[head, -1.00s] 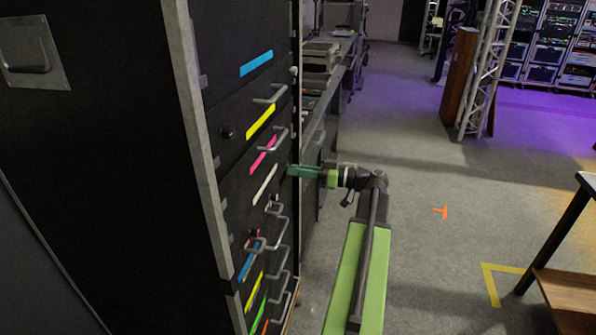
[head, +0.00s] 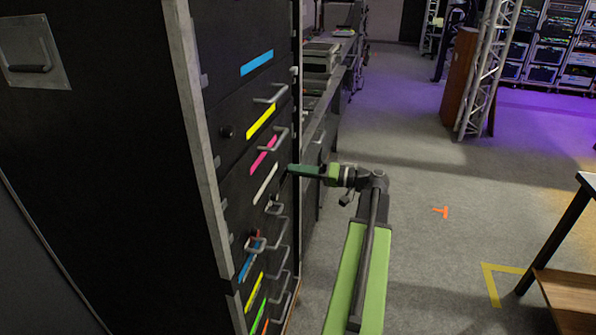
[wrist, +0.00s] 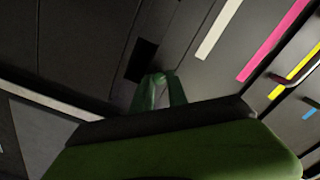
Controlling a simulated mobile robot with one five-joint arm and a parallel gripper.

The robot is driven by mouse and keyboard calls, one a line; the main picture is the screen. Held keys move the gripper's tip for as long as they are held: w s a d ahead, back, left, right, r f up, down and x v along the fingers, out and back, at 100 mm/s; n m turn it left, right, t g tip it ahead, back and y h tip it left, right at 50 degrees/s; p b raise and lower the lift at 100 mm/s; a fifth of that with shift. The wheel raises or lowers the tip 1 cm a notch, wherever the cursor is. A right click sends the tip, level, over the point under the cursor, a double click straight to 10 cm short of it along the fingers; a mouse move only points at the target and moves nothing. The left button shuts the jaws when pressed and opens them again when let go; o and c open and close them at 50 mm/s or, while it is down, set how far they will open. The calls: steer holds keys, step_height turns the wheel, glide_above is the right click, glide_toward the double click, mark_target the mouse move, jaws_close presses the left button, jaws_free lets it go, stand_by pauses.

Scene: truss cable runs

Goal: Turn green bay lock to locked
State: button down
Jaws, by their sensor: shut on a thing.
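My gripper (head: 291,169) reaches left to the right edge of the black drawer cabinet's front (head: 232,171), level with the white strip. In the wrist view its green fingers (wrist: 158,82) are closed around a small pale grey part, the lock (wrist: 161,97), and largely hide it. A dark rectangular recess (wrist: 141,61) is just beside the fingertips. The lock's exact turn angle cannot be read. The drawer with the green strip (head: 257,304) is low on the cabinet, below my gripper.
Drawer handles (head: 272,96) stick out from the cabinet front, above and below my gripper. A bench with equipment (head: 322,75) stands behind the cabinet. A wooden table (head: 566,300) is at right. The grey floor between is open, with an orange mark (head: 440,211).

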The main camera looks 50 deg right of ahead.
steer(key=m, duration=1)
steer(key=shift+m, duration=0.5)
steer(key=c, duration=1.3)
jaws_free()
steer(key=v, duration=1.7)
steer(key=shift+s+d, duration=0.15)
steer(key=shift+s, duration=0.05)
